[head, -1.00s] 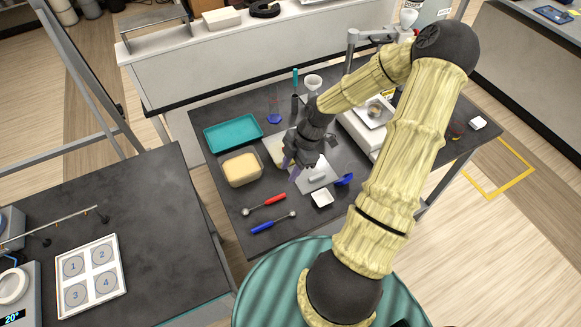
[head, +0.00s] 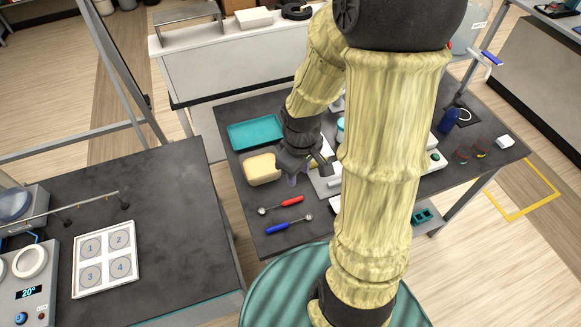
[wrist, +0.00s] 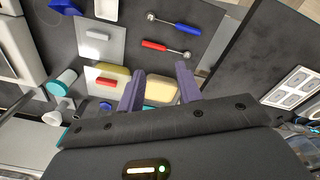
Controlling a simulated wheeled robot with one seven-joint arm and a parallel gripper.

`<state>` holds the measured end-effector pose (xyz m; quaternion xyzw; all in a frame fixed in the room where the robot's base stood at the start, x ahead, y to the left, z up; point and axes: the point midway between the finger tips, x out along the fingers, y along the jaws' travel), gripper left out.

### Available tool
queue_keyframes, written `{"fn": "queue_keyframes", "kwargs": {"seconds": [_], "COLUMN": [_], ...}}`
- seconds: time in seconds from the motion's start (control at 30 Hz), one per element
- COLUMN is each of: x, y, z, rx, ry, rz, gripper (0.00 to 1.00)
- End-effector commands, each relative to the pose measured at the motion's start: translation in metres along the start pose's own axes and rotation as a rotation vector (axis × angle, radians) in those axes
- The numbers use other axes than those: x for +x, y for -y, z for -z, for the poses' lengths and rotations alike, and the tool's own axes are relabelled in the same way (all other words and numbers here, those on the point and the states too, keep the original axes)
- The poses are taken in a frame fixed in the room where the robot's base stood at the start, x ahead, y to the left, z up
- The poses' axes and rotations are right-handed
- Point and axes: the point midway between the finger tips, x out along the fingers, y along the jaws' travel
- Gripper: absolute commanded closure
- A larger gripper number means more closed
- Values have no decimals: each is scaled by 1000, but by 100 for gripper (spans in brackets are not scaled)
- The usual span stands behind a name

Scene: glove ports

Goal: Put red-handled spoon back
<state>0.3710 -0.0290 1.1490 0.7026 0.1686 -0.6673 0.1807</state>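The red-handled spoon (head: 287,203) lies on the dark table near its front left, just behind a blue-handled spoon (head: 285,227). In the wrist view the red-handled spoon (wrist: 167,48) and blue-handled spoon (wrist: 178,23) lie beyond my fingertips, apart from them. My gripper (head: 293,181) hangs above the table, right of a pale yellow block in a tub (head: 262,168). In the wrist view my gripper (wrist: 158,84) has its two purple fingers apart. The tub (wrist: 162,90) shows between them, below, and nothing looks gripped. My arm hides much of the table's middle.
A teal tray (head: 255,133) lies behind the tub. A grey plate with a white handle (wrist: 100,37) and a yellow block with a red piece (wrist: 107,79) are nearby. Another dark table with a white numbered panel (head: 105,258) stands left, across a gap.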

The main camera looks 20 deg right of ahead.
Motion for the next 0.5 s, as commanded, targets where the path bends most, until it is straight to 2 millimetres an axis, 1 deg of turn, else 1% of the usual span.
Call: {"fn": "queue_keyframes", "kwargs": {"seconds": [0.03,0.1,0.2,0.33,0.5], "x": [-13,-28,-44,-54,-55], "y": [8,17,28,35,36], "z": [1,0,-2,-4,-4], "rx": [76,208,367,483,504], "ry": [-28,-71,-130,-173,-177], "rz": [-27,-47,-52,-43,-40], "gripper": [65,65,65,65,65]}}
